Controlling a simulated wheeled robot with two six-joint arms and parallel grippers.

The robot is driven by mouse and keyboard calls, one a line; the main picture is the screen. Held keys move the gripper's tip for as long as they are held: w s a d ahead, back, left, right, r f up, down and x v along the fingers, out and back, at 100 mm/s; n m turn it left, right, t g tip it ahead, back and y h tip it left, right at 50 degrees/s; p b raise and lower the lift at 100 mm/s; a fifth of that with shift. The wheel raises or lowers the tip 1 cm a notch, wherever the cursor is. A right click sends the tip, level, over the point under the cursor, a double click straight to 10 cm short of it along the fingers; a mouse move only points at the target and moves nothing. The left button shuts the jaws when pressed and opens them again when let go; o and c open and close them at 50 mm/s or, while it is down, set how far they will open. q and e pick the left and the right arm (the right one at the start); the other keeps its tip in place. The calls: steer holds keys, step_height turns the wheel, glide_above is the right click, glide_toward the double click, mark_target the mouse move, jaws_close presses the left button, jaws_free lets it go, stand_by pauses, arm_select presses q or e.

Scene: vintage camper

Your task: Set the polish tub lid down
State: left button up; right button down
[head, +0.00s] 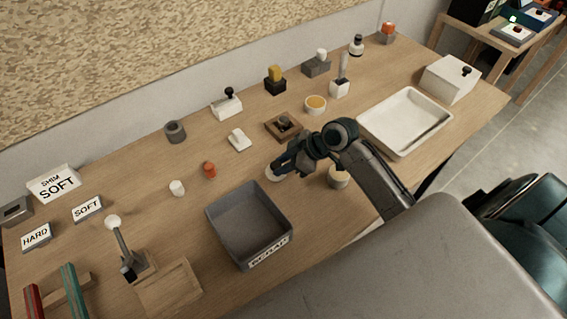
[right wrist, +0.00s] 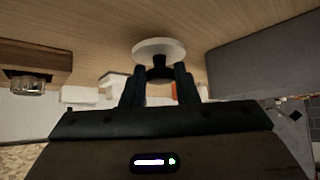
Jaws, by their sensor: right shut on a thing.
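My right gripper (head: 283,165) is shut on the polish tub lid (head: 272,174), a pale round disc. In the right wrist view the fingers (right wrist: 158,88) grip the lid's dark knob, and the white disc (right wrist: 158,47) faces the wooden tabletop. I cannot tell whether the disc touches the table. An open round white tub with orange-yellow contents (head: 316,104), likely the polish tub, stands farther back on the table. My left gripper is not in view.
A grey open bin (head: 213,220) with a lettered label stands just left of the lid. A white tray (head: 362,122) lies to the right. A wooden holder (head: 270,125) is behind my gripper. An orange piece (head: 209,170) and a white piece (head: 177,188) stand to the left.

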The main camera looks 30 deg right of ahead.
steer(key=shift+f, duration=0.6)
steer(key=shift+f, duration=0.1)
steer(key=c, duration=1.1)
jaws_free()
steer(key=shift+s+d+r, duration=0.25)
steer(key=shift+d+r, duration=0.1)
steer(key=shift+r, duration=0.1)
steer(key=shift+b+v, duration=1.3)
steer(key=shift+v, duration=4.15)
